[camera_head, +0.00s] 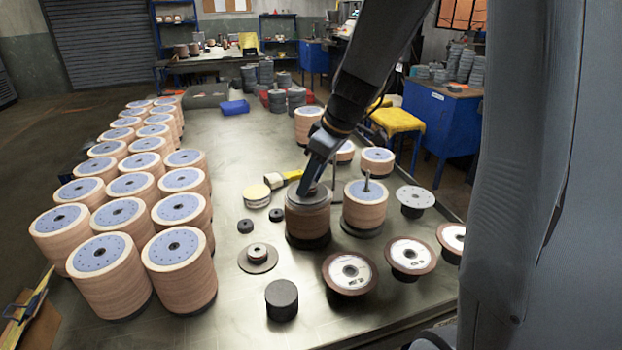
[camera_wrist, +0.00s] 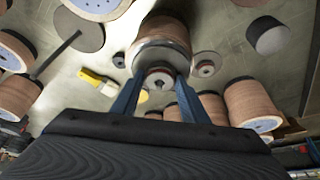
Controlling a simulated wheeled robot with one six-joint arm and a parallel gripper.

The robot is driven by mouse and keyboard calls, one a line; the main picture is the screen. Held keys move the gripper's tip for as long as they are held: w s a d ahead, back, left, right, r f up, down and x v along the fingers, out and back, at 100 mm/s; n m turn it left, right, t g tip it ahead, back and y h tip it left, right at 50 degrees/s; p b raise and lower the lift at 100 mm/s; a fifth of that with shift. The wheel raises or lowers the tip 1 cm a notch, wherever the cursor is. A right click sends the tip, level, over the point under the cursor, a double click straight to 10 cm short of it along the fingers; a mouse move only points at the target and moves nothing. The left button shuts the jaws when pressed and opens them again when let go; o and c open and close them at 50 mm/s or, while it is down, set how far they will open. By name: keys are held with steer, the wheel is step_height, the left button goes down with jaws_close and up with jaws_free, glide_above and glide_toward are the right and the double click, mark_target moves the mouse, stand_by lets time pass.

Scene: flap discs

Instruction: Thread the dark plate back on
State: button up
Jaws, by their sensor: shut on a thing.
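My gripper (camera_head: 313,180) reaches down onto a dark grey plate (camera_head: 308,197) at the top of a brown disc stack (camera_head: 308,220) in the middle of the table. In the wrist view my gripper (camera_wrist: 160,84) has its two blue fingers closed on the small raised hub of this plate (camera_wrist: 160,47). The plate looks level with the stack top; whether it touches the discs I cannot tell. The fingers hide the plate's centre and any spindle there. Just right stands a stack with a blue-grey top (camera_head: 366,205) and a bare upright rod.
Tall disc stacks (camera_head: 107,270) fill the table's left side. A flat plate with a hub (camera_head: 258,257), a black cylinder (camera_head: 282,300) and dark-rimmed discs (camera_head: 350,272) lie in front. A yellow-handled brush (camera_head: 283,178) lies behind. Free table (camera_head: 225,165) shows at back left.

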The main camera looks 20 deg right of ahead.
steer(key=o, duration=1.5)
steer(key=shift+b+v, duration=0.7)
steer(key=shift+v, duration=3.25)
